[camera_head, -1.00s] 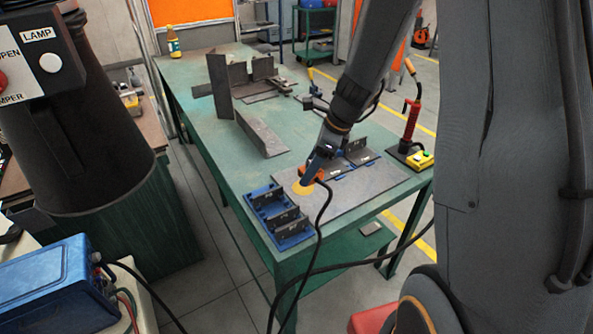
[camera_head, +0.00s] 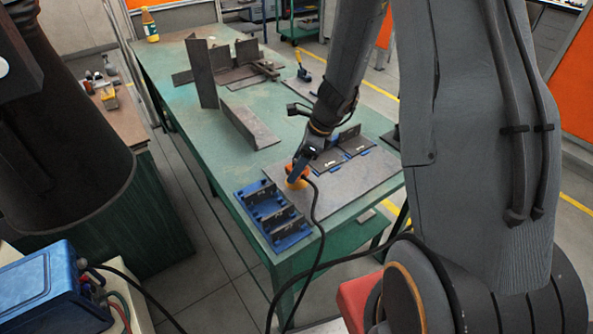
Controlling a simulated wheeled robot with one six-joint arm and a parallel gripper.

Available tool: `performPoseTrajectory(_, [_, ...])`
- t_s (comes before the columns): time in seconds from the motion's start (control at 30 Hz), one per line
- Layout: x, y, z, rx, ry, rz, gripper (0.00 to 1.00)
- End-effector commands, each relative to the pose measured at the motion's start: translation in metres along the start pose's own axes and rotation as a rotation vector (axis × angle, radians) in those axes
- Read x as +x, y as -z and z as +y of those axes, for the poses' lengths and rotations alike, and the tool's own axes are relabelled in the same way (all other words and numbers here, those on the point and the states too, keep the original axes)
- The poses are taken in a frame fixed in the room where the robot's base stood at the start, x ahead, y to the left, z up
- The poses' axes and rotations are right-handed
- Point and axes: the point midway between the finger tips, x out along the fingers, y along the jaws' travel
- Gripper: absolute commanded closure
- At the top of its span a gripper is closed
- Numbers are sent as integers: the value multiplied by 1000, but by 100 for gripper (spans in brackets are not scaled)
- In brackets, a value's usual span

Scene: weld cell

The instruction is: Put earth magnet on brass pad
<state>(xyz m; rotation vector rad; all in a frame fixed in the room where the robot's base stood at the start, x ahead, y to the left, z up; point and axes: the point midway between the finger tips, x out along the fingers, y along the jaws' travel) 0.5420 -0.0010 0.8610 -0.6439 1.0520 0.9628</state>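The earth magnet (camera_head: 305,171) is a small orange block with a black cable running down off the table's front edge. My gripper (camera_head: 296,172) points down at it, its fingers closed around it as far as I can see. The brass pad (camera_head: 293,185) is a round yellow patch on the grey steel plate (camera_head: 335,196). The magnet and gripper are right over the pad and hide most of it. I cannot tell whether the magnet touches the pad.
Blue fixtures with dark angle pieces (camera_head: 272,212) stand just left of the pad. More angle pieces (camera_head: 340,150) stand behind it. Large steel plates (camera_head: 250,127) occupy the far table. A blue box (camera_head: 38,290) is at lower left. The table's left strip is clear.

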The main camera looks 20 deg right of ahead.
Motion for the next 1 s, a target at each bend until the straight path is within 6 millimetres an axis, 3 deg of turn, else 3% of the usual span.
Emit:
performPoseTrajectory(0.2, [22, 8, 0, -1, -1, 0, 85])
performPoseTrajectory(0.63, [27, 10, 0, -2, 0, -1, 85])
performPoseTrajectory(0.67, [26, 10, 0, -2, -1, 0, 36])
performPoseTrajectory(0.7, [26, 10, 0, -2, -1, 0, 29])
performPoseTrajectory(0.77, [26, 10, 0, -2, -1, 0, 22])
performPoseTrajectory(1.0, [26, 10, 0, -2, -1, 0, 22])
